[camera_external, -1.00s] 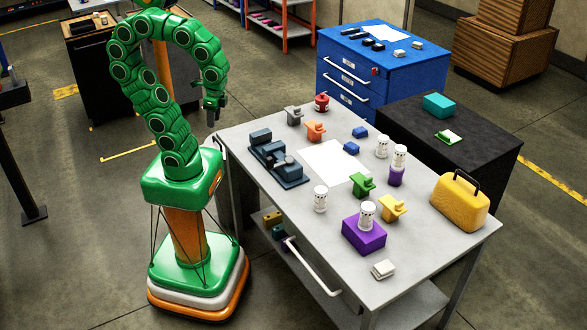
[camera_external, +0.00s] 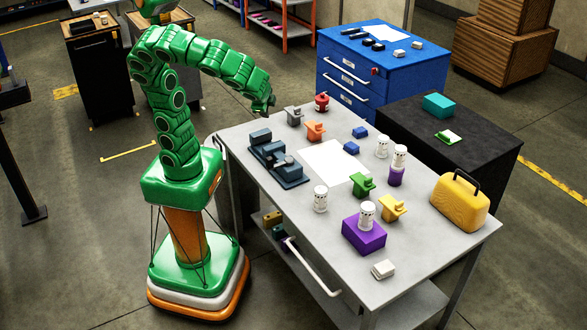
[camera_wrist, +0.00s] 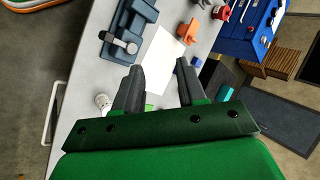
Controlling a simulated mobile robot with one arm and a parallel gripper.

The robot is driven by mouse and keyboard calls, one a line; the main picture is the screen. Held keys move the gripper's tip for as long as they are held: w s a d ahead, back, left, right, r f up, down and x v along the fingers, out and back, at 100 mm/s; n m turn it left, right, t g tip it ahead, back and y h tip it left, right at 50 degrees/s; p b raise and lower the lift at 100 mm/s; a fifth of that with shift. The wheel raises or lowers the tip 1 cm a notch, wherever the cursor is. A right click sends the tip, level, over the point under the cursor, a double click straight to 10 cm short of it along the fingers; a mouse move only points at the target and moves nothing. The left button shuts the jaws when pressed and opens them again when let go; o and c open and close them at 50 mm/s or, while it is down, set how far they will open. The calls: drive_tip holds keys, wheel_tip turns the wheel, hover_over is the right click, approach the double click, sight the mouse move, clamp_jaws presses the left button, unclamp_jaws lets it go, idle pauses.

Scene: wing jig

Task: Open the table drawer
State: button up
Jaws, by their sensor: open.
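The grey table (camera_external: 290,220) stands to the right of my base. A white bar handle (camera_external: 312,268) runs along its front side under the top; I take it as the drawer's handle. The drawer looks closed, though its front is hard to make out. In the wrist view the white handle (camera_wrist: 52,113) shows at the left edge. My gripper (camera_external: 266,108) is above the table's far left corner, well away from the handle. In the wrist view its two dark fingers (camera_wrist: 158,80) stand apart with nothing between them.
On the table are a dark blue fixture (camera_external: 277,165), a white sheet (camera_external: 333,163), a purple block (camera_external: 364,233), a yellow case (camera_external: 460,200) and several small parts and white cylinders. A blue drawer cabinet (camera_external: 385,65) and a black table (camera_external: 460,140) stand behind.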

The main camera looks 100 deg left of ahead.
drive_tip(key=w+d+m+t+y, duration=0.4)
drive_tip(key=w+d+t, duration=0.1)
drive_tip(key=w+d, duration=0.9)
drive_tip(key=w+d+f+m+t, duration=0.2)
drive_tip(key=d+t, duration=0.1)
drive_tip(key=d, duration=0.7)
drive_tip(key=w+d+f+m+t, duration=0.2)
drive_tip(key=d+f+m+t, duration=0.1)
drive_tip(key=d, duration=0.6)
approach(310, 267)
drive_tip(key=w+a+f, duration=0.1)
drive_tip(key=a, duration=0.2)
drive_tip(key=shift+w+d+x, duration=0.15)
drive_tip(key=shift+x, duration=1.7)
drive_tip(key=shift+w+d+x, duration=0.1)
drive_tip(key=shift+d+x, duration=0.05)
drive_tip(key=shift+x, duration=1.75)
drive_tip(key=shift+f, duration=0.2)
drive_tip(key=shift+c, duration=0.3)
clamp_jaws()
